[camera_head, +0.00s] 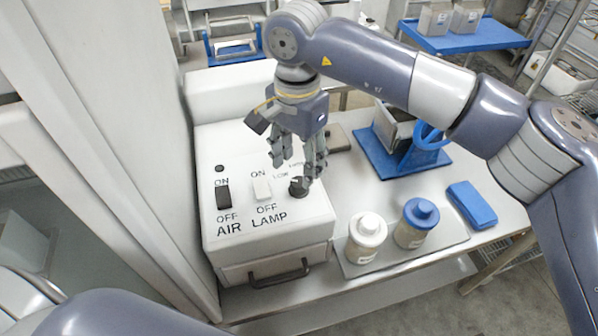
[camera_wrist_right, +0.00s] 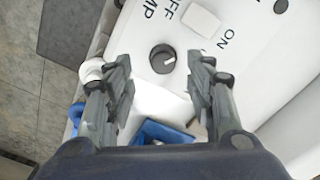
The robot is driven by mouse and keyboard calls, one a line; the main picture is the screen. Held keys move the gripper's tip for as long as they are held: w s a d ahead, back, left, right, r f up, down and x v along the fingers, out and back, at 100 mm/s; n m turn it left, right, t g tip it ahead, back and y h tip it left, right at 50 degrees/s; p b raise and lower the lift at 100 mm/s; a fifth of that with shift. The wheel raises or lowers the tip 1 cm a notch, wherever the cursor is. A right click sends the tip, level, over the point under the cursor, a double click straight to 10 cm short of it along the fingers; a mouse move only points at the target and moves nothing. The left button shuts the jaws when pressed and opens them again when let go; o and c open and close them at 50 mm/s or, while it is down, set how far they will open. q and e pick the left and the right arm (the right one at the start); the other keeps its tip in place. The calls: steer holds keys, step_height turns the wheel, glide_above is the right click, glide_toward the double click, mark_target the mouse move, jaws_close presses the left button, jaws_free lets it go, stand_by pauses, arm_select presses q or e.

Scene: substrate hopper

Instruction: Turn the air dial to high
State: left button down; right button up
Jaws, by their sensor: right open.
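The dark round dial (camera_head: 298,187) sits on the sloped top of the white control box (camera_head: 235,250), right of the lamp switch, with "LOW" printed near it. In the right wrist view the dial (camera_wrist_right: 163,58) shows a white pointer line and lies ahead of and between the fingers, apart from them. My right gripper (camera_head: 293,172) is above the box top and dial, pointing down, open and empty; it also shows in the right wrist view (camera_wrist_right: 160,95). The fingers hide part of the dial's markings. My left gripper is not in view.
A black AIR switch (camera_head: 223,196) and a white LAMP switch (camera_head: 262,189) are left of the dial. A white-lidded jar (camera_head: 366,238) and a blue-lidded jar (camera_head: 416,222) stand on a tray at right. A blue-based device (camera_head: 400,150) and a blue block (camera_head: 472,204) are farther right.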

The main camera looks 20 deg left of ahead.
mark_target(299, 182)
steer(key=f, duration=0.2)
steer(key=f+p, duration=0.1)
steer(key=shift+w+a+f, duration=0.1)
steer(key=shift+w+f, duration=0.1)
steer(key=shift+w, duration=0.1)
step_height(299, 182, down, 3)
steer(key=shift+w+r+p, duration=0.1)
steer(key=shift+w+p, duration=0.05)
steer(key=shift+p, duration=0.25)
steer(key=c, duration=0.6)
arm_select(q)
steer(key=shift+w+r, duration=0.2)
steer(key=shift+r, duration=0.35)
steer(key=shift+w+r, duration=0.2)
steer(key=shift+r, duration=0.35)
arm_select(e)
steer(key=c, duration=0.5)
